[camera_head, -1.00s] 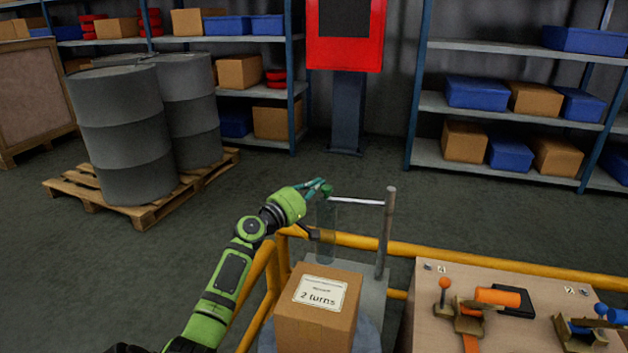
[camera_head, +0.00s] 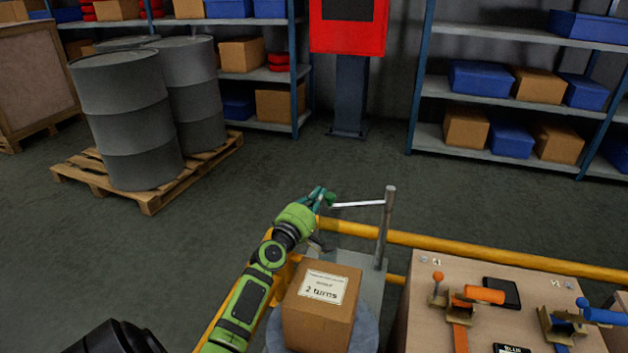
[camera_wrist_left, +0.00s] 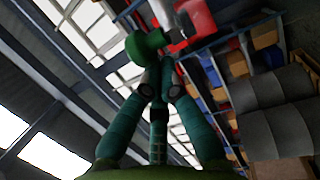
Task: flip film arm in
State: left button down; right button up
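The film arm (camera_head: 358,204) is a thin pale rod reaching left from the top of a grey post (camera_head: 385,226). A green knob (camera_head: 330,199) is at its left end; a green knob also shows in the left wrist view (camera_wrist_left: 146,46), just beyond the fingers. My left gripper (camera_head: 318,196) is at this knob, its teal fingers close beside or around it. Finger contact is unclear. A carton labelled "2 turns" (camera_head: 318,320) stands on a round grey turntable (camera_head: 368,330) below the arm. My right gripper is out of view.
A yellow rail (camera_head: 470,246) runs behind the post. A bench (camera_head: 418,285) with orange and blue hand tools is at right. Grey drums (camera_head: 125,125) stand on a pallet (camera_head: 150,198) at back left.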

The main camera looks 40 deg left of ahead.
pick_arm(q)
jog(key=shift+s+d+f, duration=0.15)
jog(key=shift+d, duration=0.05)
notch_tip(320, 180, up, 10)
jog(key=shift+a, duration=0.15)
dwell(0.6)
dwell(0.4)
